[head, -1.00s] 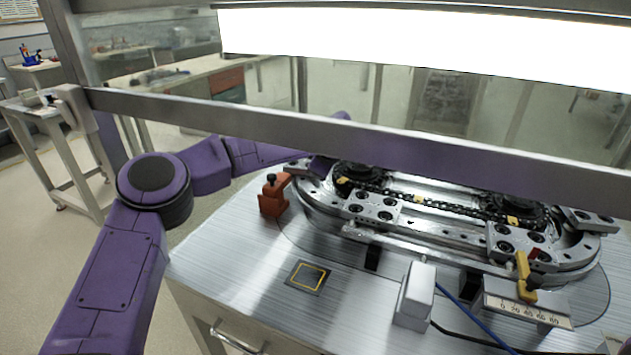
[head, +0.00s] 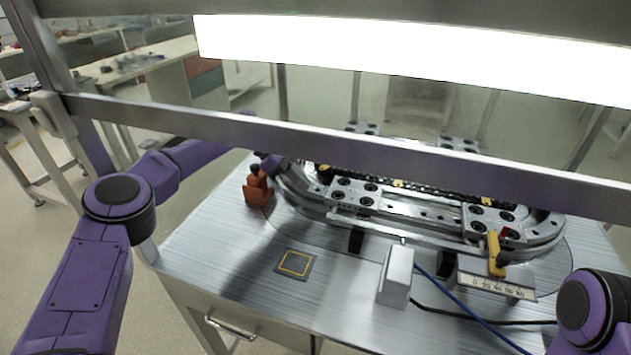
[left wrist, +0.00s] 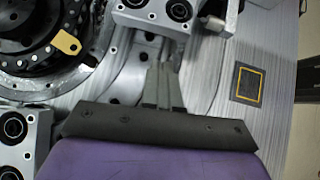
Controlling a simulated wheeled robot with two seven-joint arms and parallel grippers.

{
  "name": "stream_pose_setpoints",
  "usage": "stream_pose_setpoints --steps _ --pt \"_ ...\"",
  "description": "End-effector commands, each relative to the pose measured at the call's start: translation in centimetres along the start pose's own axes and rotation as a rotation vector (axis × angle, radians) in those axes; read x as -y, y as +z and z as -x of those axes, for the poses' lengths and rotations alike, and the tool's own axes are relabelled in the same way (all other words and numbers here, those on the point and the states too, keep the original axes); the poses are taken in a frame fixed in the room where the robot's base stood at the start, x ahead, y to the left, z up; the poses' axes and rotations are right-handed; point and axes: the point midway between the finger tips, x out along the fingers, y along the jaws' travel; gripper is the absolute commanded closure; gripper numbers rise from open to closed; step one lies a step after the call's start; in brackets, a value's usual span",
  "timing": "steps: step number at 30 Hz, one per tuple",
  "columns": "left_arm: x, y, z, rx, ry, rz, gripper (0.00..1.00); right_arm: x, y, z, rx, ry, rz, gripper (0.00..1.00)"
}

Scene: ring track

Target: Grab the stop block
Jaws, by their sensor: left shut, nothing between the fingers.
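The red-orange block with a black knob, seemingly the stop block (head: 257,188), stands upright on the table at the left end of the ring track (head: 300,205) in the head view. It does not show in the left wrist view. My left gripper (head: 284,168) is just behind and right of the block, over the track's left end, partly hidden by the frame bar. In the left wrist view my left gripper (left wrist: 162,86) is shut and empty above the track. My right gripper is out of view; only a right arm joint shows.
A metal frame bar (head: 330,150) crosses in front of my left forearm. A yellow-outlined dark square (head: 295,264) lies on the table front left. A white box (head: 396,275), cables and a scale with a yellow pointer (head: 495,255) stand to the right. Carriages (head: 355,192) sit on the track.

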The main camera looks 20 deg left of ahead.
Motion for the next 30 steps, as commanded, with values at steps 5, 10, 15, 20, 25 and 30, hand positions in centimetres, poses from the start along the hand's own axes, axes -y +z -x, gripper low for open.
stream_pose_setpoints --steps 5,10,15,20,25,30 --pt "0.0 2.2 -2.0 -0.001 -0.002 -0.003 1.00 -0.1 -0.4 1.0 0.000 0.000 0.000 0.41" --pt "0.0 2.8 -2.9 -0.001 0.000 -0.001 1.00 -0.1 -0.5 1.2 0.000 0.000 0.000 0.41" --pt "0.0 2.9 -3.0 -0.001 0.001 0.000 1.00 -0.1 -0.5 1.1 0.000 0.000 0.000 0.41" --pt "0.0 2.9 -3.1 -0.001 0.000 -0.001 1.00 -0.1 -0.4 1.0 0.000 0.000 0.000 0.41" --pt "0.0 4.3 -5.5 0.001 -0.003 -0.006 1.00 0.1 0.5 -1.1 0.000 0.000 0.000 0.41" --pt "0.1 7.4 -8.1 0.002 -0.011 -0.010 1.00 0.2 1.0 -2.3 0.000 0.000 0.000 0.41"
